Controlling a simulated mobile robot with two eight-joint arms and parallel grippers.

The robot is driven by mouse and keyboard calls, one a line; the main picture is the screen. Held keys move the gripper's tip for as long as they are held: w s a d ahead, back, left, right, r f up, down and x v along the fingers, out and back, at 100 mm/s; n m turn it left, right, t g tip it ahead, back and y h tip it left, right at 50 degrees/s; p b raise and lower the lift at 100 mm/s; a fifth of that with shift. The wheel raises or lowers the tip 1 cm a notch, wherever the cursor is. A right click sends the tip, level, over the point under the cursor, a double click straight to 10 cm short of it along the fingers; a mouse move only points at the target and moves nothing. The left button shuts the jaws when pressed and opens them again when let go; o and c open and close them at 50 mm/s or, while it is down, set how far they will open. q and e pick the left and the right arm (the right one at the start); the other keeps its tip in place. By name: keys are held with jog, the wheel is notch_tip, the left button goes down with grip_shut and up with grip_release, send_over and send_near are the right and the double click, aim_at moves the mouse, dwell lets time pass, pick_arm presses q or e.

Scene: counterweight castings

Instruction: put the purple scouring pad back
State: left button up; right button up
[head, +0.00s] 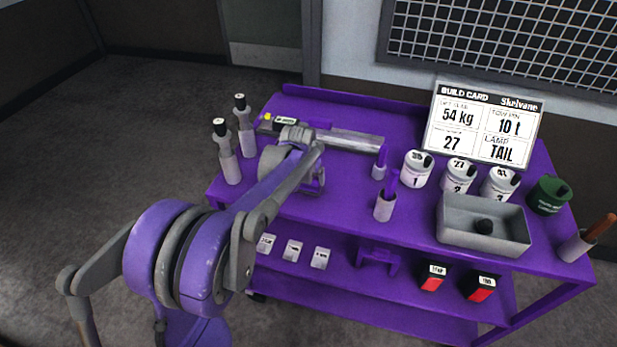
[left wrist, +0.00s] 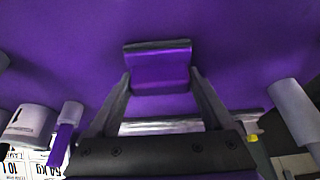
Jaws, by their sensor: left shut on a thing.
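My left gripper (head: 311,183) is over the left part of the purple cart top (head: 335,205), largely covered by my own arm in the head view. In the left wrist view the gripper (left wrist: 159,78) is shut on the purple scouring pad (left wrist: 158,72), a small purple block with grey edges, held between the fingertips. Purple cart surface fills the view behind the pad. I cannot tell whether the pad touches the surface. My right gripper is not in view.
A grey bar (head: 352,140) lies behind the gripper. Two bottles (head: 228,152) (head: 244,126) stand at the left edge. Numbered white tubs (head: 416,169), a grey bin (head: 460,238) and a build card (head: 484,125) occupy the right.

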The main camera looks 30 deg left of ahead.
pick_arm(q)
jog(key=shift+f, duration=0.2)
jog(key=o, duration=1.1)
jog(key=shift+r, duration=0.1)
jog(key=shift+r, duration=0.25)
jog(key=v, duration=1.2)
jog(key=s+d+f+m, duration=0.1)
jog(key=s+d+f, duration=0.2)
jog(key=s, duration=0.5)
jog(key=s+d+f+m, duration=0.1)
jog(key=s+d+f, duration=0.2)
jog(key=s+d, duration=0.3)
jog(key=s+d+f+t+h, duration=0.1)
jog(key=s+d+f, duration=0.3)
jog(key=s, duration=0.6)
jog(key=shift+d+f+m, duration=0.1)
jog(key=shift+d+m, duration=0.3)
